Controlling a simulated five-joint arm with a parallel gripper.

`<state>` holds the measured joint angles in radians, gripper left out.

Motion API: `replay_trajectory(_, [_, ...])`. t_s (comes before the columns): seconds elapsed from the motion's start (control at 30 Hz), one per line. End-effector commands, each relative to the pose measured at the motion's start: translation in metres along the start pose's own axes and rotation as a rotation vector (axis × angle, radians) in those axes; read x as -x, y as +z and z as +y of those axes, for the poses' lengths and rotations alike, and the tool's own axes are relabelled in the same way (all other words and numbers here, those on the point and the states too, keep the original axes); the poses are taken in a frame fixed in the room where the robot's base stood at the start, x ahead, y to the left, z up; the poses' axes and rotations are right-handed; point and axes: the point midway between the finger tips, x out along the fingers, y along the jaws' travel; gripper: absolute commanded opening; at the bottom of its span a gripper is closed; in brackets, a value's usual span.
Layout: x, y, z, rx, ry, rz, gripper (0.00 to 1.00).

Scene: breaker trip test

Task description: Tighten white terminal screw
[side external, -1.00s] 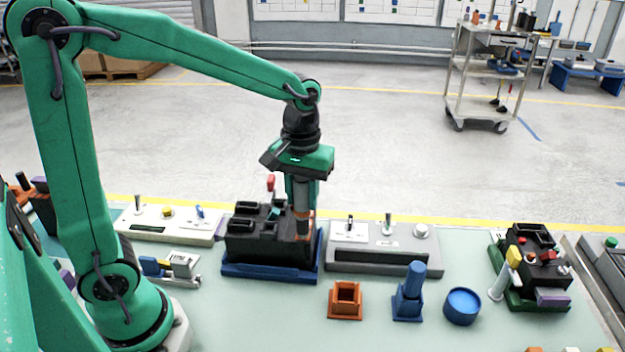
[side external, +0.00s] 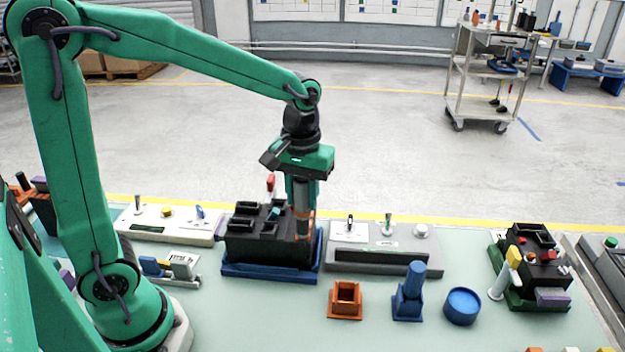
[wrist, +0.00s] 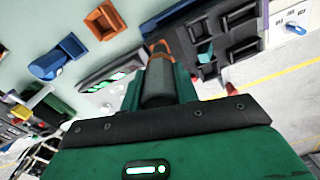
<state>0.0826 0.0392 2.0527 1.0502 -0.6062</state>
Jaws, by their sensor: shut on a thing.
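My gripper (side external: 302,190) is shut on a grey cylindrical driver with an orange lower end (side external: 303,226). The driver (wrist: 158,82) also shows between the fingers in the wrist view. It stands about upright at the right end of the black breaker block (side external: 262,247), which sits in a blue base (side external: 262,272). The block (wrist: 236,42) has several dark square recesses, a small teal part (wrist: 205,53) and a red-tipped lever (side external: 271,183). The white terminal screw cannot be made out; the driver's tip hides that spot, and I cannot tell whether it touches.
A grey panel with switches (side external: 382,247) stands close right of the block, a white panel (side external: 165,222) to its left. An orange square holder (side external: 345,300), a blue post (side external: 409,293) and a blue round cup (side external: 462,305) stand in front. The front left-centre bench is clear.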

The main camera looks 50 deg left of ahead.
Motion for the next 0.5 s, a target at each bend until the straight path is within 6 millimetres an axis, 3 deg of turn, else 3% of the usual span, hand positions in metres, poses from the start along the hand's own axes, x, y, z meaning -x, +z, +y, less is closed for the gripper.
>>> replay_trajectory(0.5, [0.020,-0.001,0.000,0.000,0.002,0.003,0.07])
